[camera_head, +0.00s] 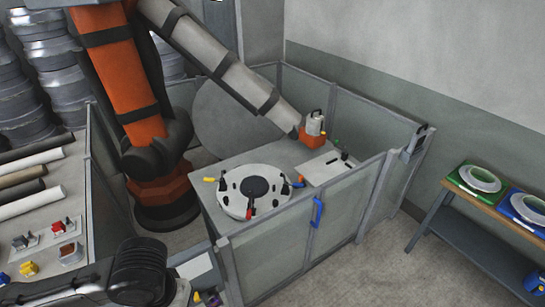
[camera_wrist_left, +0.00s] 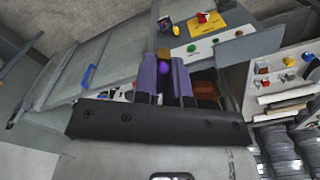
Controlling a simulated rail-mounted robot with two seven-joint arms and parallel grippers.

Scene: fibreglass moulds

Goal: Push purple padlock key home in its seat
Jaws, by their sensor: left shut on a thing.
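My left arm comes in at the bottom left of the head view, and its gripper (camera_head: 207,299) is cut by the lower edge. In the left wrist view the two dark purple-grey fingers of my left gripper (camera_wrist_left: 164,78) are shut on the purple padlock key (camera_wrist_left: 163,69). Only a small purple part of the key shows between the fingers. A brown-orange block (camera_wrist_left: 164,53) shows just beyond the fingertips; I cannot tell whether the key touches it. The key's seat cannot be made out. My right gripper is not in view.
A fenced cell holds an orange robot arm (camera_head: 122,75), a round white mould (camera_head: 238,195) and a blue gate handle (camera_head: 317,212). Red padlocks (camera_head: 58,227) and rolls (camera_head: 30,187) lie at left. A side table (camera_head: 445,215) stands at right. Open floor lies between.

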